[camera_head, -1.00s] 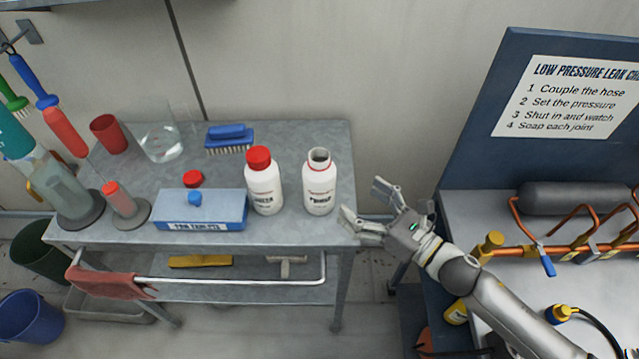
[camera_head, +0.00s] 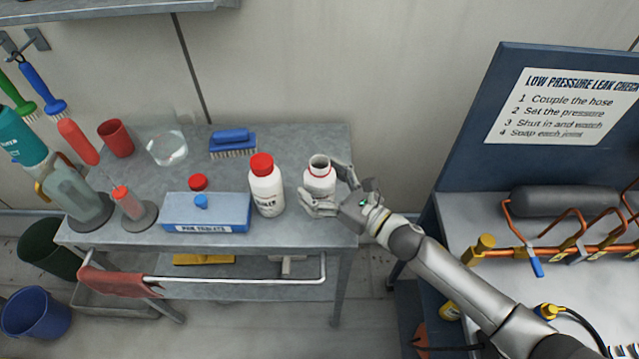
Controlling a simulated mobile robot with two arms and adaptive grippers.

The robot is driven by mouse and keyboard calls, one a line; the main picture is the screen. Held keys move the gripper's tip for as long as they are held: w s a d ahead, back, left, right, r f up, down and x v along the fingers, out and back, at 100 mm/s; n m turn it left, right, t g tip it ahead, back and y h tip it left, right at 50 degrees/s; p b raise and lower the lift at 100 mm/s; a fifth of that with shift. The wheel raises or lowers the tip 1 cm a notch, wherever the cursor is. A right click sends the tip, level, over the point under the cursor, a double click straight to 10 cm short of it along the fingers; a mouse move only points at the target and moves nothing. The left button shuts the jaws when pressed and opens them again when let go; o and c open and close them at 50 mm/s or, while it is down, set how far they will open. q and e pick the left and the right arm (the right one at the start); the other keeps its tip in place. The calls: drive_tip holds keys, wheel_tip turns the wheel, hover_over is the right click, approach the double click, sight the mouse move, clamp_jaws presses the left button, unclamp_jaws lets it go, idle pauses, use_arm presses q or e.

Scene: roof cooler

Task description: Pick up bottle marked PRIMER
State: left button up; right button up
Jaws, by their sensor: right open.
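A white open-topped bottle (camera_head: 318,180) with a red ring at its neck stands upright near the right end of the grey cart top (camera_head: 345,145). Its label, which looked like PRIMER, is now mostly covered by a finger. My right gripper (camera_head: 326,187) is open around this bottle, with one finger in front and one at its right rear. I cannot tell whether the fingers touch it. A similar white bottle with a red cap (camera_head: 266,188) stands just left; its label is too blurred to read surely. My left gripper is not in view.
A blue tablet box (camera_head: 205,212), a red cap (camera_head: 198,182), a blue brush (camera_head: 232,143), a clear beaker (camera_head: 167,148) and a red cup (camera_head: 116,138) stand on the cart. A blue panel (camera_head: 470,130) and bench with copper pipes (camera_head: 560,245) are at the right.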

drive_tip(key=shift+w+a, duration=0.15)
drive_tip(key=shift+a, duration=0.05)
drive_tip(key=c, duration=1.1)
